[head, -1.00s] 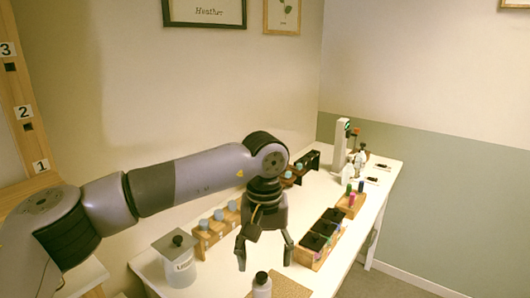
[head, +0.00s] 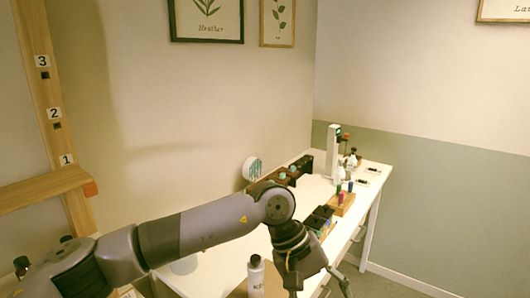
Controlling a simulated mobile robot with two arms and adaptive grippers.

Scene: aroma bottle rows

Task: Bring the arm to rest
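My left arm comes in from the left and reaches across the near part of the white table (head: 226,262). Its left gripper (head: 318,290) hangs low at the bottom edge of the head view, with its fingers spread apart and nothing visible between them. The fingertips are partly cut off by the frame. My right gripper is out of view.
A white bottle with a black cap (head: 256,276) stands left of the gripper. A wooden block with coloured bottles (head: 341,204) and dark trays (head: 318,220) lie beyond it. A dark rack (head: 292,174) stands at the back, and a wooden shelf (head: 45,190) at left.

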